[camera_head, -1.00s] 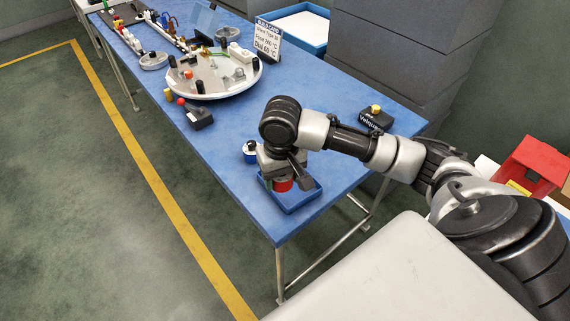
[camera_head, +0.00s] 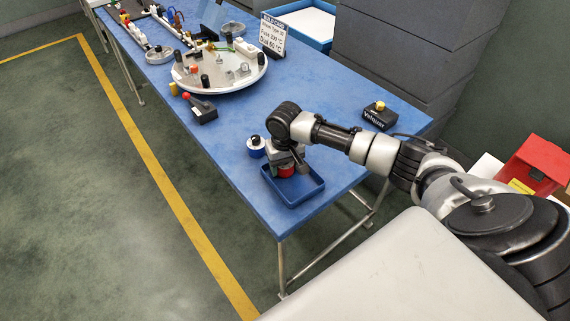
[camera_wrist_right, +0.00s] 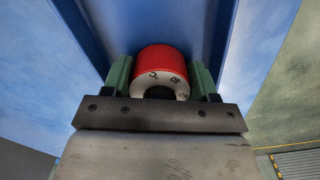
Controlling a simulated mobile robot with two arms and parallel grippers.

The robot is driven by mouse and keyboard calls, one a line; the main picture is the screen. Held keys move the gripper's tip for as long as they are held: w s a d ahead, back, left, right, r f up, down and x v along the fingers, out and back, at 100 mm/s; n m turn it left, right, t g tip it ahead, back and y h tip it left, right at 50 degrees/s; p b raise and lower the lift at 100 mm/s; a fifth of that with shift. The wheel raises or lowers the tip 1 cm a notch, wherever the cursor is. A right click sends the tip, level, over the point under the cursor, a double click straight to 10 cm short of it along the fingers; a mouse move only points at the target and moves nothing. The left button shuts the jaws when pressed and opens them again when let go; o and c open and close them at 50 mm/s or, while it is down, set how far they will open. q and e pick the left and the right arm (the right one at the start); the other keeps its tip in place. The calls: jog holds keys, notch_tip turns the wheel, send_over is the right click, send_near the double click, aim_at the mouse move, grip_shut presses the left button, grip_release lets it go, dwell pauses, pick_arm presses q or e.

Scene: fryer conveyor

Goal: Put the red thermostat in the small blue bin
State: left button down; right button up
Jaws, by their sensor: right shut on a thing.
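The red thermostat (camera_head: 286,171) is a short red cylinder with a white dial face marked with numbers. It also shows in the right wrist view (camera_wrist_right: 160,61), held between two green finger pads. My right gripper (camera_head: 289,166) is shut on it, at the far-left part of the small blue bin (camera_head: 296,201). The bin's wall also shows behind the thermostat in the wrist view (camera_wrist_right: 88,32). I cannot tell whether the thermostat touches the bin's floor. My left gripper is not in view.
A blue-and-white round item with a black knob (camera_head: 256,147) stands just beyond the bin. A black box with a red knob (camera_head: 201,110), a round white turntable (camera_head: 225,83) with parts, and a black Velquar box (camera_head: 379,116) stand farther off. The table's front edge is close to the bin.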

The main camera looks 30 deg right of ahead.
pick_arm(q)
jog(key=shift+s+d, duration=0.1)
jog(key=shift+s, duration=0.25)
pick_arm(e)
jog(key=shift+f, duration=0.15)
jog(key=o, duration=1)
jog(key=shift+c, duration=0.2)
notch_tip(320, 180, up, 12)
jog(key=shift+r, duration=0.15)
